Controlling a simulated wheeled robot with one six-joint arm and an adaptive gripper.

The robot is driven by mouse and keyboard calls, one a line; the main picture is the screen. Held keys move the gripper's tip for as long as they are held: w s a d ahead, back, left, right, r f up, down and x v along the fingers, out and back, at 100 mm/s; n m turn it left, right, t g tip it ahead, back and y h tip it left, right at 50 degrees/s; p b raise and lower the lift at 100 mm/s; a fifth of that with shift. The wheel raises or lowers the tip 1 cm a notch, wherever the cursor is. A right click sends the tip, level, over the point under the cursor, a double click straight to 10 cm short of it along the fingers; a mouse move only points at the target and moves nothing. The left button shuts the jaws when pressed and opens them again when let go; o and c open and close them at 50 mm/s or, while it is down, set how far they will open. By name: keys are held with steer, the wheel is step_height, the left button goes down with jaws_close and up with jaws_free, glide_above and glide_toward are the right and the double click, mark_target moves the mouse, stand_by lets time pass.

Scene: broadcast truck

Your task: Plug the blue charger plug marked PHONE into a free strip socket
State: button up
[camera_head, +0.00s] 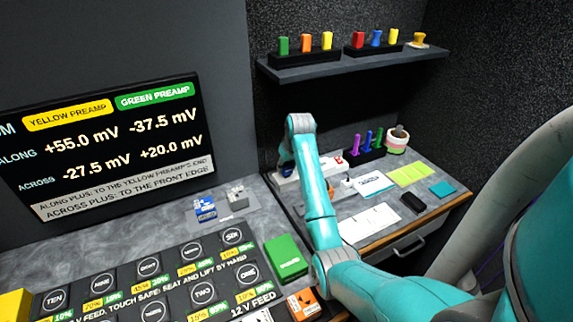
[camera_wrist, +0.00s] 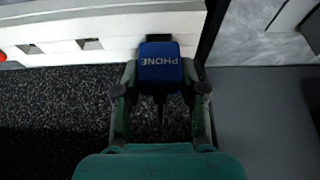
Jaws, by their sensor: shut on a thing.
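The blue charger plug (camera_wrist: 158,62), lettered PHONE, is held between the fingers of my gripper (camera_wrist: 160,88) in the wrist view. The plug overlaps the front of the white socket strip (camera_wrist: 110,38) near its right end in that view. I cannot tell whether its pins are in a socket. Dark square openings show on the strip to the left of the plug. In the head view the strip (camera_head: 287,184) lies along the back of the desk, partly hidden by my arm. A bit of blue at my gripper (camera_head: 287,168) shows there.
A holder with purple, blue and green pens (camera_head: 366,143) and a striped cup (camera_head: 397,140) stand right of my arm. Papers (camera_head: 370,222) and a black object (camera_head: 412,203) lie on the desk. A shelf (camera_head: 350,63) with coloured blocks hangs above. A green box (camera_head: 285,257) sits left.

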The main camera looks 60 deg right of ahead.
steer(key=shift+f, duration=0.65)
steer(key=o, duration=1.3)
steer(key=shift+c, duration=0.2)
steer(key=v, duration=1.2)
steer(key=shift+s, duration=0.1)
